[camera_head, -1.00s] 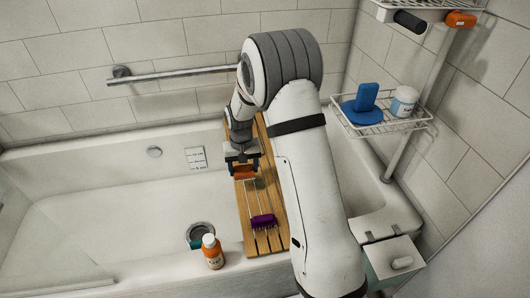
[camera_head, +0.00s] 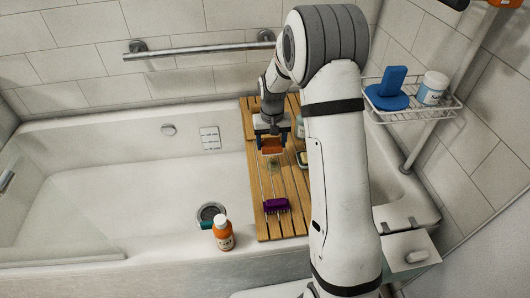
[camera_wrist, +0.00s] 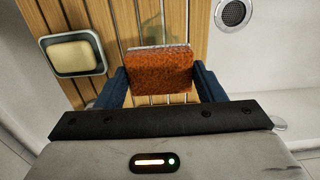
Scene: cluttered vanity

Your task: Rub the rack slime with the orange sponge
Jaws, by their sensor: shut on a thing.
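My gripper (camera_head: 271,138) is shut on the orange sponge (camera_head: 271,146), which hangs below the jaws over the wooden rack (camera_head: 290,187) across the tub. In the wrist view the sponge (camera_wrist: 160,70) sits between the two blue fingers, with a pale edge on its far side. A greenish slime patch (camera_head: 273,165) lies on the rack just in front of the sponge in the head view. I cannot tell whether the sponge touches the rack.
A purple brush (camera_head: 276,205) lies on the rack's near part. A soap dish (camera_wrist: 72,55) with pale soap is beside the sponge. An orange bottle (camera_head: 223,235) stands on the tub rim. A wire shelf (camera_head: 415,113) holds blue items and a jar.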

